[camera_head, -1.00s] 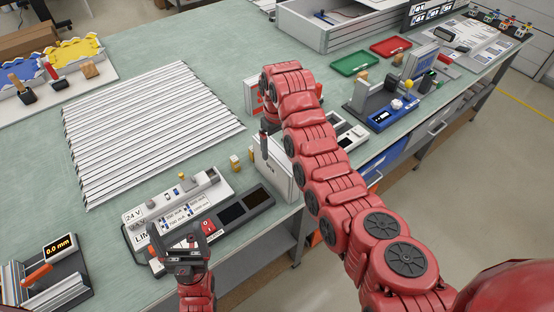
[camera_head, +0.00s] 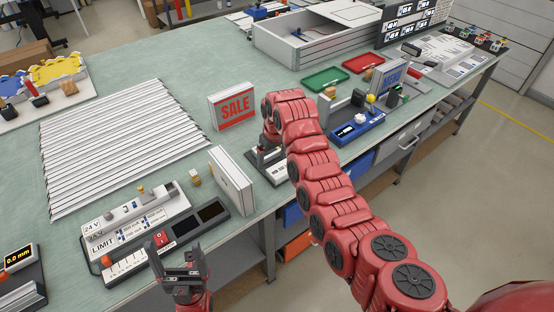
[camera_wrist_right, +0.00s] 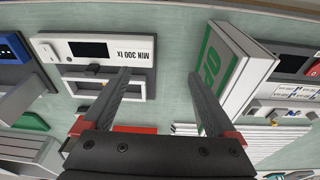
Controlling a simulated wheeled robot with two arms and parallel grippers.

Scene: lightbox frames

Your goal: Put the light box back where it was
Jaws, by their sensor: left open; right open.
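A white light box (camera_head: 230,184) stands upright near the table's front edge, beside a grey panel. My left gripper (camera_head: 177,258) is open and empty near the front edge.
A "MIN 300 lx" meter (camera_wrist_right: 105,52) lies by my right gripper. A "LIMIT" panel (camera_head: 140,222) with switches is left of the white box. White slats (camera_head: 120,145) cover the left.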

